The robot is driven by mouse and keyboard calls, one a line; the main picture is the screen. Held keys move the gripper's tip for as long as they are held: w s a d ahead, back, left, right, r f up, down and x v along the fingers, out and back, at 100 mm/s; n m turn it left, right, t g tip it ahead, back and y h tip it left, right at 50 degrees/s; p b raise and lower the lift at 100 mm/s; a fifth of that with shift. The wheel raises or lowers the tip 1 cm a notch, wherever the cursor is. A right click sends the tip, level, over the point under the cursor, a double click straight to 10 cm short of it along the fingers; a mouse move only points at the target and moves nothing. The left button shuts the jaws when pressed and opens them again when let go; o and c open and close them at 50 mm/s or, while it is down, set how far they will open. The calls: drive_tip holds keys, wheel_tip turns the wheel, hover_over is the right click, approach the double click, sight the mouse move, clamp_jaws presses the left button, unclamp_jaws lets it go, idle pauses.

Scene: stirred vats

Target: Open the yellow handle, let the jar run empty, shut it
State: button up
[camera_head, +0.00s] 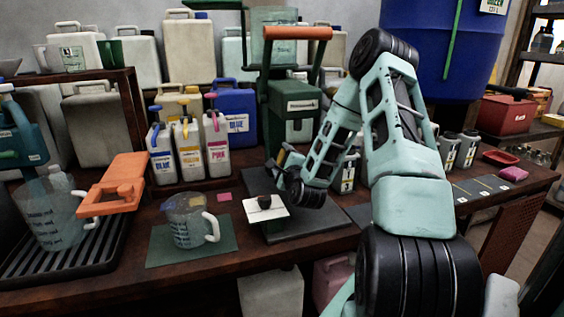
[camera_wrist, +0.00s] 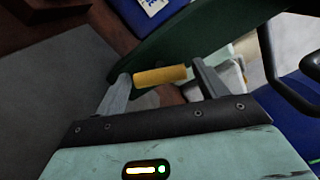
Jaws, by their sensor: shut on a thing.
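The yellow handle (camera_wrist: 160,76) shows in the wrist view as a short cylinder spanning the gap between my two fingers, beside a dark green curved body. My gripper (camera_wrist: 161,75) is shut on this handle. In the head view my gripper (camera_head: 284,162) is low at the front of a dark green stand (camera_head: 289,88), and the handle is hard to make out there. A clear greenish jar (camera_head: 273,22) sits at the top of the stand, partly behind an orange bar (camera_head: 297,33). Its fill level cannot be told.
A clear measuring jug (camera_head: 188,222) stands on a green mat (camera_head: 160,248) to the left. A white card with a dark knob (camera_head: 265,208) lies before the stand.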

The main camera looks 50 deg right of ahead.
drive_tip(key=shift+n, duration=0.8)
drive_tip(key=o, duration=1)
drive_tip(key=shift+c, duration=0.2)
